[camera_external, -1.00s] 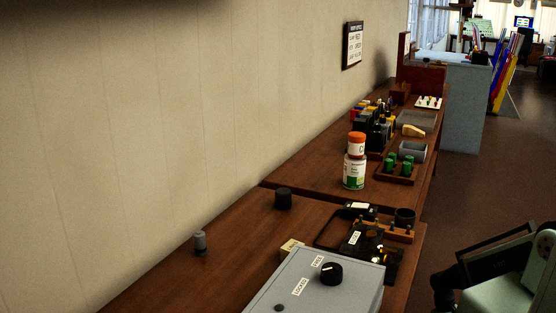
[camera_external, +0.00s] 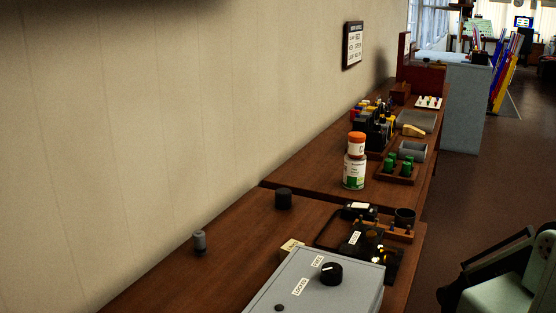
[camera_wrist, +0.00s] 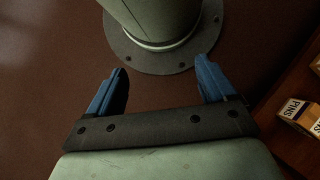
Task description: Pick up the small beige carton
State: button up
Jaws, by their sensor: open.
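My gripper (camera_wrist: 161,68) shows in the wrist view with its two blue fingers wide apart and nothing between them. Below the fingers are the brown floor and my own base. A small beige carton marked PINS (camera_wrist: 300,114) is at the right edge of the wrist view, outside the fingers and apart from them. In the external view a small beige object (camera_external: 291,246) shows partly behind the grey box; I cannot tell if it is the same carton. Only part of my arm shows there, at the lower right.
A grey box with a black knob (camera_external: 345,290) stands at the front of the brown table (camera_external: 232,270). A black tray (camera_external: 328,232), a black cylinder (camera_external: 283,199) and stacked cans (camera_external: 354,172) stand farther back. Another carton (camera_wrist: 316,65) is cut off at the wrist view's right edge.

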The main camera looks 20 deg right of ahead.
jog(key=shift+c, duration=0.9)
